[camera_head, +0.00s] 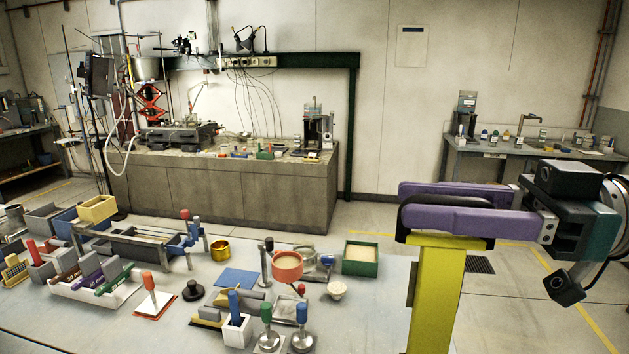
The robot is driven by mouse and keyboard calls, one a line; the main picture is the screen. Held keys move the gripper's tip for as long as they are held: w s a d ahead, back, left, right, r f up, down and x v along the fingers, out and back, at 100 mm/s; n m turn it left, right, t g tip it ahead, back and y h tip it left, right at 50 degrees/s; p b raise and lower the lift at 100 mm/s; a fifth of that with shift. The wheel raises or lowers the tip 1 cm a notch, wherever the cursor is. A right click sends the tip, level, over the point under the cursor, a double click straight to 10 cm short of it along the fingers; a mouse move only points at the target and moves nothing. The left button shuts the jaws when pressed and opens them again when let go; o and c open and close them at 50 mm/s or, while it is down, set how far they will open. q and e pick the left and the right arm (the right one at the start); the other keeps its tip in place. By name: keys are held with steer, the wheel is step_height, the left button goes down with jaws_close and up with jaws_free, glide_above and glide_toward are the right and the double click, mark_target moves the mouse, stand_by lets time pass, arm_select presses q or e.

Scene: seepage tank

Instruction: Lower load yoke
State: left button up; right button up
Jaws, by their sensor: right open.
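My right gripper (428,205) is at the right, with its purple fingers pointing left above the near table. It is open, and the two fingers are apart, one above and behind the other. A tall yellow post (434,300) stands upright just under the nearer finger. Its top meets the finger's dark pad in the picture, and I cannot tell whether they touch. Its foot is out of frame. I cannot tell whether this post belongs to the load yoke, and no other part is clearly the yoke. My left gripper is not in view.
The near table (385,325) holds a long grey trough (135,250), a red-rimmed cup (287,266), a green box (360,259) and several upright handled tools around a white holder (237,331). A bench (225,190) with apparatus stands behind. The table's right side is mostly clear.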

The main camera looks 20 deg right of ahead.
steer(key=shift+w+a, duration=0.35)
steer(key=shift+a, duration=0.2)
jaws_close()
stand_by(1.1)
